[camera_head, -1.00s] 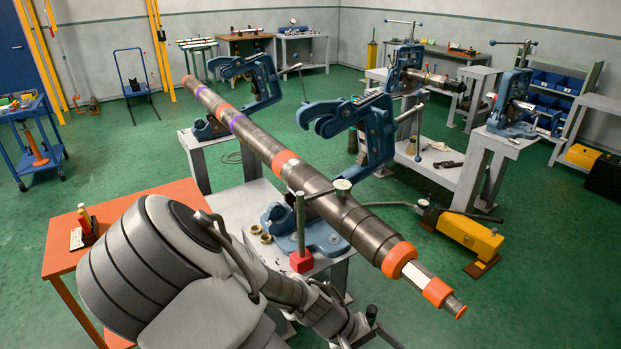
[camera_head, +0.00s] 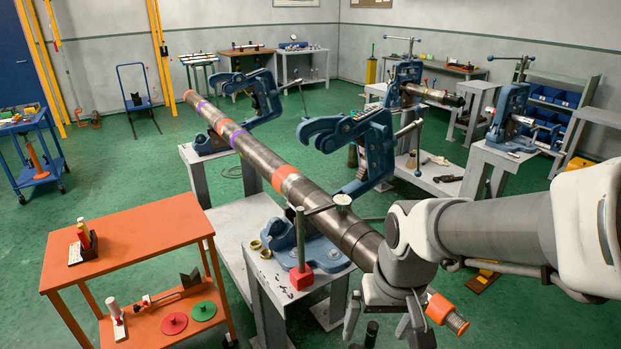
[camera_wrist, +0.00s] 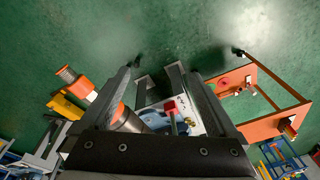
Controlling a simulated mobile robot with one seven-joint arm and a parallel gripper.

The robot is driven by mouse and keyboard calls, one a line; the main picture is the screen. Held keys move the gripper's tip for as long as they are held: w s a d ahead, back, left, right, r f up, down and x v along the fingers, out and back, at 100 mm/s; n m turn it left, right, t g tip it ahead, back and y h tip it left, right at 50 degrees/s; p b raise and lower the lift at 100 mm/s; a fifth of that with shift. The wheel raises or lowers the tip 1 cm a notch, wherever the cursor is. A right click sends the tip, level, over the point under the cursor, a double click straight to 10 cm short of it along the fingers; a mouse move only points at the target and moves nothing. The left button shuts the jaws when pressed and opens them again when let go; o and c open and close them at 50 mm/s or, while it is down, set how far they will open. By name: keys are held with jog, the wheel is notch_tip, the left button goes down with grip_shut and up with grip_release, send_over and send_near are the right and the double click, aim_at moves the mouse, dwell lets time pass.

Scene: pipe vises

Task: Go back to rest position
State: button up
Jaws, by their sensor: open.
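My gripper (camera_head: 384,335) is open and empty. In the head view it hangs at the lower right, in front of the pipe's near end, with its fingers pointing down. In the wrist view its fingers (camera_wrist: 155,82) are spread apart with nothing held between them. The long dark pipe (camera_head: 255,152) with orange and purple bands lies across blue vises. My wrist hides part of its near end; the orange, threaded tip shows beside my gripper. The near vise (camera_head: 372,150) has its hooked upper arm raised and swung open.
An orange cart (camera_head: 130,232) with small tools stands at left, clear of my arm. Two more blue vises (camera_head: 510,112) stand on benches at right. The yellow-legged tool behind my arm is mostly hidden. Green floor is open at left.

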jog(key=s+d+r+t, duration=0.1)
jog(key=s+r+t, duration=0.1)
jog(key=r, duration=0.3)
jog(key=s+d+r+t, duration=0.2)
jog(key=s+r, duration=0.1)
jog(key=r, duration=0.2)
jog(key=shift+s+d+r+h, duration=0.25)
jog(key=shift+d+r+h, duration=0.05)
jog(key=shift+r+h, duration=0.1)
